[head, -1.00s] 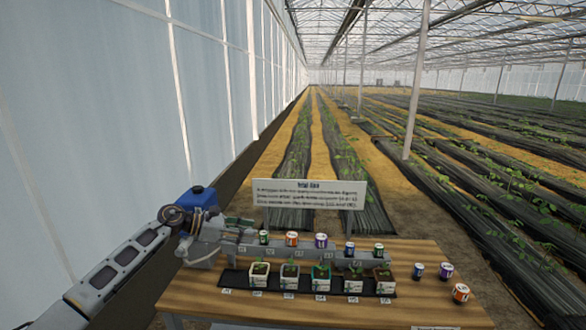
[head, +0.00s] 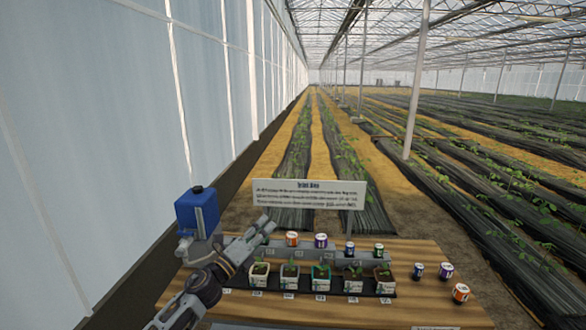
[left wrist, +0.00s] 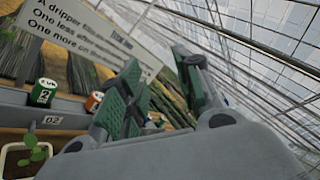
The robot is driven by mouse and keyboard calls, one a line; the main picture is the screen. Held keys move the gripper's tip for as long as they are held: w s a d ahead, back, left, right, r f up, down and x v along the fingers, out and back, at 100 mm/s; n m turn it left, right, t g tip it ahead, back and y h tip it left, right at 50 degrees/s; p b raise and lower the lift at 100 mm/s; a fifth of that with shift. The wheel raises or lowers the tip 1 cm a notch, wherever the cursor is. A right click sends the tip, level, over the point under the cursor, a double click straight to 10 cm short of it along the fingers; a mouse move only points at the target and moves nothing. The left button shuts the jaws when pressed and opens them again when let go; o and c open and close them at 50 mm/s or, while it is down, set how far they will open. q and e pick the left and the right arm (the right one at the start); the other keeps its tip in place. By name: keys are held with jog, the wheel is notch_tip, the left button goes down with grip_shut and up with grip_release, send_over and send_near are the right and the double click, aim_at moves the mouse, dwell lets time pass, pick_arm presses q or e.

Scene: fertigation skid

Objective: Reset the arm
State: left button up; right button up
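My left gripper (head: 264,226) points up and to the right over the left end of the bench, in front of the grey rack. In the left wrist view its two green-padded fingers (left wrist: 156,62) are apart, with nothing between them. A green-labelled can (left wrist: 42,93) and an orange can (left wrist: 94,101) stand beyond the fingers, apart from them. In the head view the gripper hides most of the leftmost can on the rack. My right gripper is in neither view.
A wooden bench (head: 420,300) carries a row of potted seedlings on a black tray (head: 393,295). Several cans stand on the grey rack (head: 375,261), and others at the bench's right. A white sign (head: 310,194) stands behind. A blue tank (head: 198,210) is close left of the gripper.

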pick_arm(q)
jog(key=s+a+f+n+g+y, duration=0.2)
jog(key=s+a+f+n+y, duration=0.5)
jog(key=n, duration=0.4)
jog(key=s+a+f+n+g+y, duration=0.1)
jog(key=s+a+f+n+y, duration=0.4)
jog(key=f+n, duration=0.5)
jog(key=s+f+n+g, duration=0.3)
jog(key=s, duration=0.6)
jog(key=s+a+f+n+g, duration=0.1)
jog(key=s+f+n+g, duration=0.25)
jog(key=s, duration=0.45)
jog(key=s+f+n+g, duration=0.2)
jog(key=s+f+g, duration=0.15)
jog(key=s, duration=0.55)
notch_tip(320, 180, down, 31)
jog(key=s+a+g, duration=0.1)
jog(key=a, duration=0.1)
jog(key=s+a+f, duration=0.3)
jog(key=s+f, duration=0.7)
jog(key=s, duration=0.1)
jog(key=s+a+f+g+y, duration=0.1)
jog(key=s+a+f, duration=0.2)
jog(key=s+f, duration=0.7)
jog(key=shift+s+a+f, duration=0.2)
jog(key=shift+s+f, duration=0.1)
jog(key=shift+s, duration=0.1)
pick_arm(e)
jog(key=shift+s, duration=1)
